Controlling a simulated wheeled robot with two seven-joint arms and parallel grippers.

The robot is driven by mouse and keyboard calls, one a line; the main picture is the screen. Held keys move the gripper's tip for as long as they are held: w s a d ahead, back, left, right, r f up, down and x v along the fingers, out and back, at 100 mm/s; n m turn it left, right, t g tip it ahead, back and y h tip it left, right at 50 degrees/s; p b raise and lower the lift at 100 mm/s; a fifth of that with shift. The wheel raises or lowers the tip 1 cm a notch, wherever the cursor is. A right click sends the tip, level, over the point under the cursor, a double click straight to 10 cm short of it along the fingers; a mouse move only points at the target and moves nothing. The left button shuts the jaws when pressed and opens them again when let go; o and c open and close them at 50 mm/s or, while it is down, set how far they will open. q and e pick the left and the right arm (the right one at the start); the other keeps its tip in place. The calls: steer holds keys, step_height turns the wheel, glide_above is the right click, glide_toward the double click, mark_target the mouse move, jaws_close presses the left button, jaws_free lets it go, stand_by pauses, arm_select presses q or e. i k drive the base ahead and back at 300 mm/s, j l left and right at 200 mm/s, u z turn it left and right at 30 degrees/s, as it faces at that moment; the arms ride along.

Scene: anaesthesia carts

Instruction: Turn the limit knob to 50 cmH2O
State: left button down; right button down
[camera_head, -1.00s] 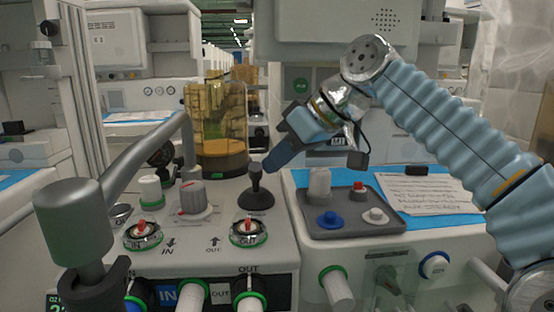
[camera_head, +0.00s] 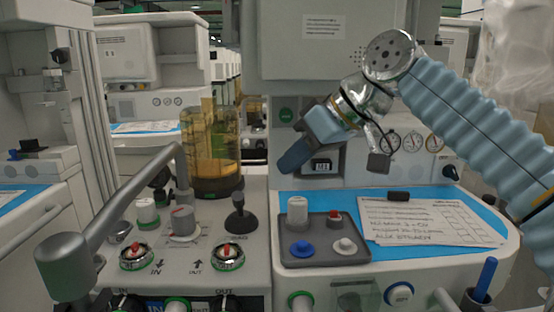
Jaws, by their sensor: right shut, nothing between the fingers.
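A grey knob with a red pointer mark, likely the limit knob (camera_head: 183,220), stands upright on a round scale on the white console top (camera_head: 205,265). The scale's figures are too small to read. My right gripper (camera_head: 292,160) is shut and empty. It shows above and to the right of the knob, beyond the black lever (camera_head: 238,215), and touches neither in this view. My left gripper is out of view.
A grey tray (camera_head: 285,258) with caps and a blue knob sits on the right cart beside written papers (camera_head: 425,220). A clear canister (camera_head: 212,155) stands behind the knob. A thick grey pipe (camera_head: 125,205) arches over the console's left side.

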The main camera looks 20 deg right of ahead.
mark_target(182, 217)
steer(key=k, duration=1.5)
